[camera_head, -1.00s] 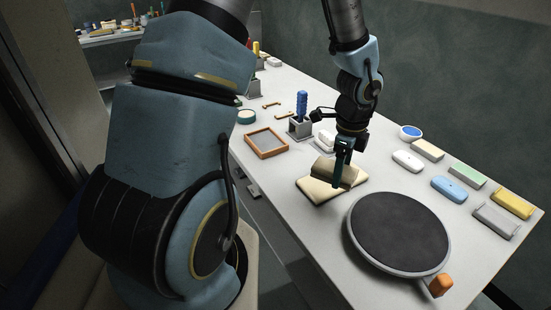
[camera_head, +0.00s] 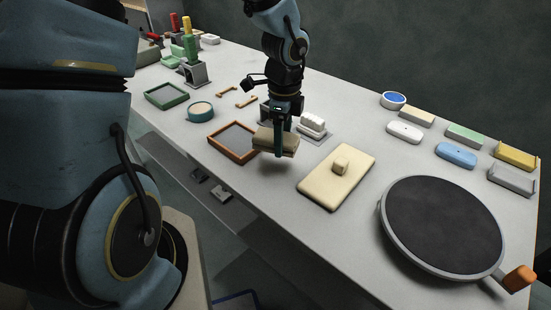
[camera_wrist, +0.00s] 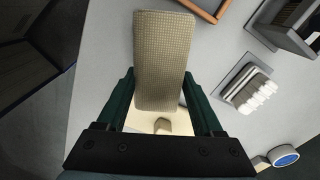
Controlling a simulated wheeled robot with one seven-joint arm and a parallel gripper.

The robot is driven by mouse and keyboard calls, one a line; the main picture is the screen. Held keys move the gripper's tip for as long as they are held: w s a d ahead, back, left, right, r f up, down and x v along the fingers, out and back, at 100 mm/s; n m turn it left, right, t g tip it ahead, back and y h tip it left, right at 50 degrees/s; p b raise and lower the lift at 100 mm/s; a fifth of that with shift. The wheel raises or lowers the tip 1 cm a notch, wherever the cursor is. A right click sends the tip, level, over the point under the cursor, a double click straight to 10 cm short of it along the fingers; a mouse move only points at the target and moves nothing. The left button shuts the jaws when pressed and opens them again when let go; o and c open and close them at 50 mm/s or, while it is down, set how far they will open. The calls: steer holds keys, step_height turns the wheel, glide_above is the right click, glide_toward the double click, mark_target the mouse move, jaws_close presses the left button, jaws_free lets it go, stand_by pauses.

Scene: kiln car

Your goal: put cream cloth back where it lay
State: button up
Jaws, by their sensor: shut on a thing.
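The cream cloth, a thick folded block with a waffle weave, is held in my gripper (camera_head: 279,150); the cloth (camera_head: 262,141) shows in the head view. In the wrist view the cloth (camera_wrist: 163,50) lies between the two green fingers of my gripper (camera_wrist: 160,78), which are shut on it. The cloth is held above the bench near its front edge, beside the right corner of an orange-framed tray (camera_head: 212,143). A shadow lies under it. A cream board with a knob (camera_head: 318,189) lies to the right of it, apart from it.
A dark round turntable (camera_head: 440,225) with an orange handle stands at the right. A white brush-like block (camera_head: 312,122) on a grey plate is close behind my gripper. Several coloured blocks and a blue-filled bowl (camera_head: 393,98) line the back. Bare bench lies in front of the cream board.

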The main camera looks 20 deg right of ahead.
mark_target(282, 168)
steer(key=shift+f, duration=3.2)
steer(key=shift+f, duration=0.1)
steer(key=shift+f, duration=0.1)
steer(key=o, duration=1.2)
step_height(282, 168, up, 12)
steer(key=shift+r, duration=0.25)
